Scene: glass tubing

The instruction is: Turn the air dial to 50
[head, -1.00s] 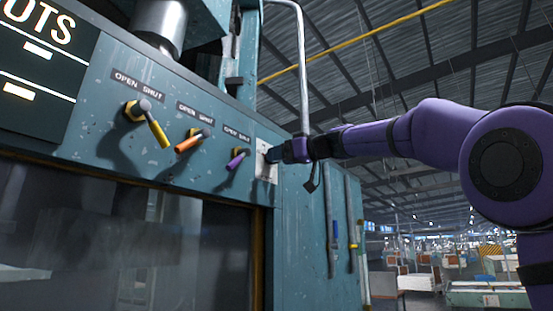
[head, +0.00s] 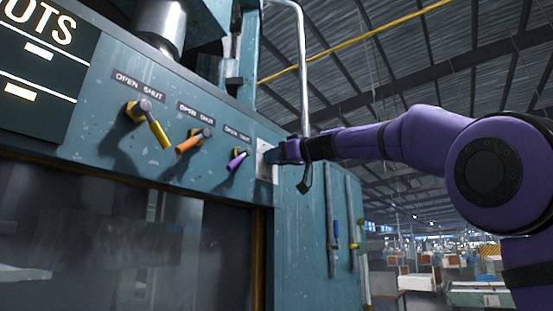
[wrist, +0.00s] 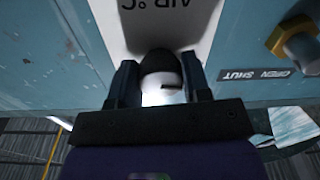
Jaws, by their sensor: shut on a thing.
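The air dial (wrist: 160,66) is a dark, rounded knob on a white plate (wrist: 197,30) marked "AIR °C", which appears upside down in the wrist view. My gripper (wrist: 160,88) has one dark finger on each side of the dial and is shut on it. A pale face with a short dark mark shows just below the knob, between the fingers. In the head view my gripper (head: 272,154) is at the white plate on the right end of the teal panel, and it hides the dial. No scale numbers can be read.
Yellow (head: 158,133), orange (head: 189,143) and purple (head: 237,161) levers under "OPEN SHUT" labels stand left of my gripper. A vertical pipe (head: 303,70) rises close by my wrist. Tools hang on the cabinet side below. Open hall lies to the right.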

